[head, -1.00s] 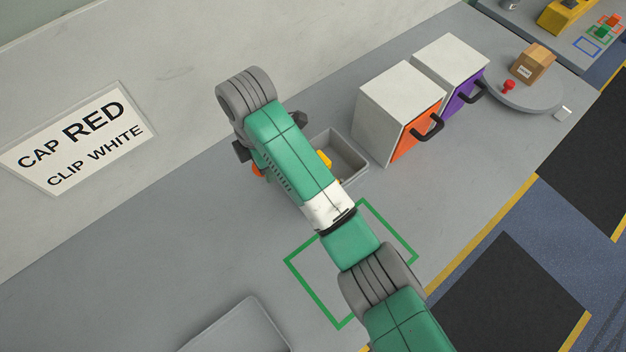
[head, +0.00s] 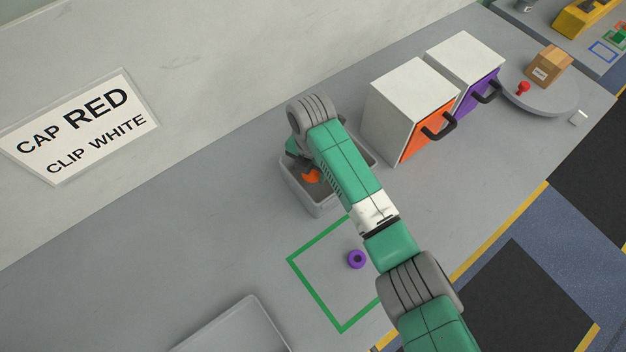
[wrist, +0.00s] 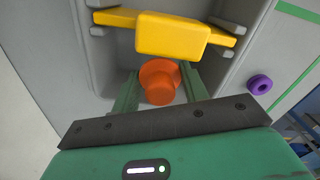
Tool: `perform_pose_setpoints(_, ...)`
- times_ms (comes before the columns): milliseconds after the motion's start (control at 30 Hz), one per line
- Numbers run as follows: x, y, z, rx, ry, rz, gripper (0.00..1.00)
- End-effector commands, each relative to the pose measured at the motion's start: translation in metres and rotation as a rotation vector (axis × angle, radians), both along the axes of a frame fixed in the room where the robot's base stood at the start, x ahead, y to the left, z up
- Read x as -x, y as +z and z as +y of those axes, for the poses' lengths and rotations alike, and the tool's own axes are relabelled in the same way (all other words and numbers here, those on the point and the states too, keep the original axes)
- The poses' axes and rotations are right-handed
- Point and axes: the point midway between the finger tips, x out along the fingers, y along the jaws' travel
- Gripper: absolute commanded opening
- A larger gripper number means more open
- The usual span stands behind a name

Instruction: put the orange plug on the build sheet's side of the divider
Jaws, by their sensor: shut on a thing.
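My gripper (wrist: 160,88) is shut on the orange plug (wrist: 160,80), with a finger on each side of it. The plug also shows in the head view (head: 311,176), within the outline of the grey bin (head: 318,203). In the wrist view a yellow bar with a thicker middle block (wrist: 172,36), which looks like the divider, spans the bin between grey notches. The plug is on the near side of it in that view; whether it touches the floor I cannot tell. The arm hides the yellow bar in the head view. A wall sheet (head: 85,125) reads "CAP RED, CLIP WHITE".
A purple ring (head: 356,259) lies inside a green outlined square (head: 315,293) on the bench. White cabinets with an orange door (head: 428,120) and a purple door (head: 478,92) stand right of the bin. A grey tray (head: 250,308) is at the lower left.

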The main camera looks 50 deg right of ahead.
Motion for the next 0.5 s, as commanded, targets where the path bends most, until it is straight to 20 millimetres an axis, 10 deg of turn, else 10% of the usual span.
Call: perform_pose_setpoints(500, 0.0, -0.055, 0.001, -0.001, -0.001, 0.002, 0.22)
